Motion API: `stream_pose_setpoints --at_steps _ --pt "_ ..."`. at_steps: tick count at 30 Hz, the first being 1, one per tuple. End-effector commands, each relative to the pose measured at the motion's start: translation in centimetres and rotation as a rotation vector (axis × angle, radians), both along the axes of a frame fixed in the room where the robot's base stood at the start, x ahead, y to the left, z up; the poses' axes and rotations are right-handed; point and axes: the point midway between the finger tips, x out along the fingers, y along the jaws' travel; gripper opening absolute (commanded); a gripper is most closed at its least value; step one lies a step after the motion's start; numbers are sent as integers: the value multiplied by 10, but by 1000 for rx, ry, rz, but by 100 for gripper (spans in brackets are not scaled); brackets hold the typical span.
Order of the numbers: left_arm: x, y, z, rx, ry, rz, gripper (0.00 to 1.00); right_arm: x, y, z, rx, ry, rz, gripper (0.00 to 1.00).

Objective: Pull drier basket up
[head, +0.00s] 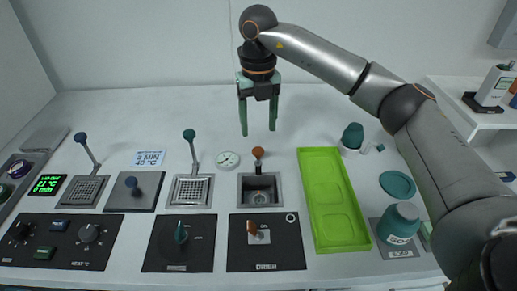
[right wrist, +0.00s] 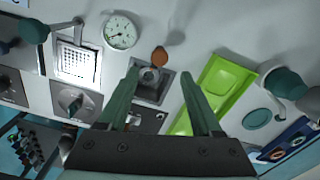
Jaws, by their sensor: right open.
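A brown-handled unit (head: 258,153) stands in a square metal well (head: 262,191) at the middle of the worktop. Its handle also shows in the right wrist view (right wrist: 159,56), between my fingers. Two perforated baskets with upright handles stand to its left: one teal-handled (head: 190,190), one blue-handled (head: 86,190). My left gripper is not in view.
A round gauge (head: 227,160) sits beside the brown handle. A green tray (head: 334,205) lies to the right, with a teal jar (head: 399,223) and a small teal-topped cup (head: 352,137) beyond. Control panels with knobs line the front. The worktop behind is clear.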

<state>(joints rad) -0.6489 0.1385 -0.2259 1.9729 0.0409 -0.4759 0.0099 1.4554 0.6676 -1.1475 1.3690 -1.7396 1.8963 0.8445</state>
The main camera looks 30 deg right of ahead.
Motion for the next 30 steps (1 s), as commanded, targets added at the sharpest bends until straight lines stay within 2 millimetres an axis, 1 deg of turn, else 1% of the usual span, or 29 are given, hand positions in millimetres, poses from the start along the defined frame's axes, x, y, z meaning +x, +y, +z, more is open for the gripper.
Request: stream_pose_setpoints --at_steps 1,6,9,12,17,25,26,30 --pt "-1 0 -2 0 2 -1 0 -1 0 -14 0 4 1 66" --pt "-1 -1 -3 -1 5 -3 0 -1 0 -48 2 4 1 66" --pt "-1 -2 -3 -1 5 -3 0 -1 0 -64 0 2 2 66" --pt "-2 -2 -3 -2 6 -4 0 0 0 -75 2 1 2 66" --pt "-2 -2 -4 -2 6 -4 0 0 0 -85 2 1 2 66" --pt "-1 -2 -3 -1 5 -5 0 0 1 -86 2 0 2 66" --pt "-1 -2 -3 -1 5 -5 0 0 1 -86 2 0 2 64" --pt "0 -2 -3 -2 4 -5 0 0 1 -86 3 -1 2 48"
